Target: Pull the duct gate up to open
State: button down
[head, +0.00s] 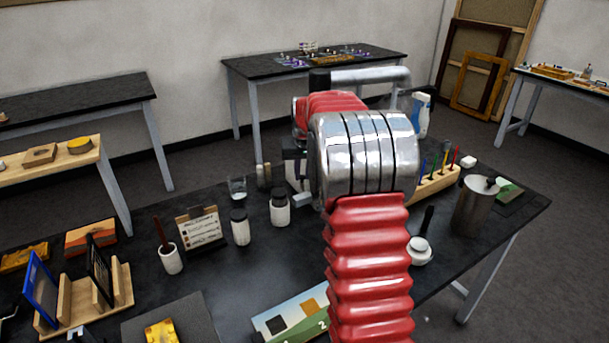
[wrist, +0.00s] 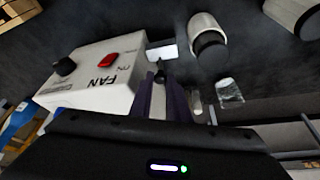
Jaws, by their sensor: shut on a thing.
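In the wrist view my gripper (wrist: 164,92) has two purple fingers shut on a small dark-tipped piece (wrist: 160,72), which looks like the duct gate's handle. A pale strip shows below it between the fingers. A white block (wrist: 161,50) lies just beyond the fingertips. How far the gate is raised cannot be told. In the head view my red and silver arm covers the fingers and most of the gate area. Only a small grey metal tab (head: 304,200) shows left of the arm.
A white FAN box (wrist: 98,80) with a red switch and black knob stands left of my fingers. Dark-capped white jars (head: 280,210) (head: 240,230) and a clear glass (head: 237,188) stand left of my arm. A metal canister (head: 474,206) and a pen rack (head: 435,184) stand right.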

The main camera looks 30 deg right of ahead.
jog(key=c, duration=1.9)
grip_release()
jog(key=shift+c, duration=0.2)
jog(key=v, duration=1.3)
jog(key=shift+s+r, duration=0.2)
jog(key=shift+r, duration=0.15)
jog(key=s+a+f+n+y, duration=0.1)
jog(key=s+a+f+n, duration=0.1)
jog(key=s+a, duration=1.2)
jog(key=s+a+f+n+t+y, duration=0.1)
jog(key=s+a+f+n, duration=0.2)
jog(key=s+a, duration=1.2)
jog(key=shift+s+a+f+t, duration=0.2)
jog(key=shift+s+f+t, duration=0.1)
jog(key=shift+s+f, duration=0.35)
